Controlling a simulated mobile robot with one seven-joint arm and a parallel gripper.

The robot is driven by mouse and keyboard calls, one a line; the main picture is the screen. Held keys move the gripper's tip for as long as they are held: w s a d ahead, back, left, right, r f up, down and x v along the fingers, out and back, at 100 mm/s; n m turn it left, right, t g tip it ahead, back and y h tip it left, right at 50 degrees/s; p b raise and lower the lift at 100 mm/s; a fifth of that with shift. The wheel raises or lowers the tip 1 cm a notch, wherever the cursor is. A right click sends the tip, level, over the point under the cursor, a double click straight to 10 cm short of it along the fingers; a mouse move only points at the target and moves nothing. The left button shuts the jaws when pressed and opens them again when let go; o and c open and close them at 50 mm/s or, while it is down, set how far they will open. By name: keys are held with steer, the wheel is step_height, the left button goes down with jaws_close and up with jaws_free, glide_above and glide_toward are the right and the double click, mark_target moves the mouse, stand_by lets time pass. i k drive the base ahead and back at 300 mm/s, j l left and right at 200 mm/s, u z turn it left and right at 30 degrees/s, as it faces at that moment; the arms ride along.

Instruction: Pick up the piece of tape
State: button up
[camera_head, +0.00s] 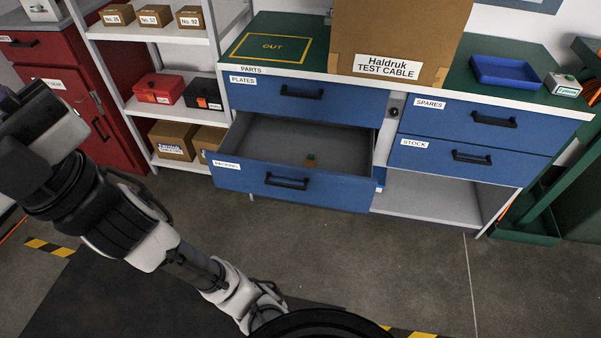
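In the head view, no separate piece of tape can be made out for certain. Tan strips show on the lower corners of the cardboard box (400,40) labelled Haldruk TEST CABLE. My arm runs from the left edge down to the bottom middle, in front of the drawer unit and apart from it. My gripper's fingers cannot be made out, so its opening and any contents are unclear.
The blue-drawer bench (250,70) carries a green OUT mat (277,48), a blue tray (510,72) and a small white-green box (562,85). Shelves (160,113) with boxes and a red cabinet (65,70) stand left. Floor (420,270) before the bench is clear.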

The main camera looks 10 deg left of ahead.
mark_target(311, 160)
steer(key=i+j, duration=0.25)
steer(key=i, duration=0.2)
steer(key=i+j, duration=0.25)
steer(key=i, duration=0.15)
steer(key=i+j, duration=0.25)
steer(key=i, duration=0.2)
steer(key=z, duration=0.05)
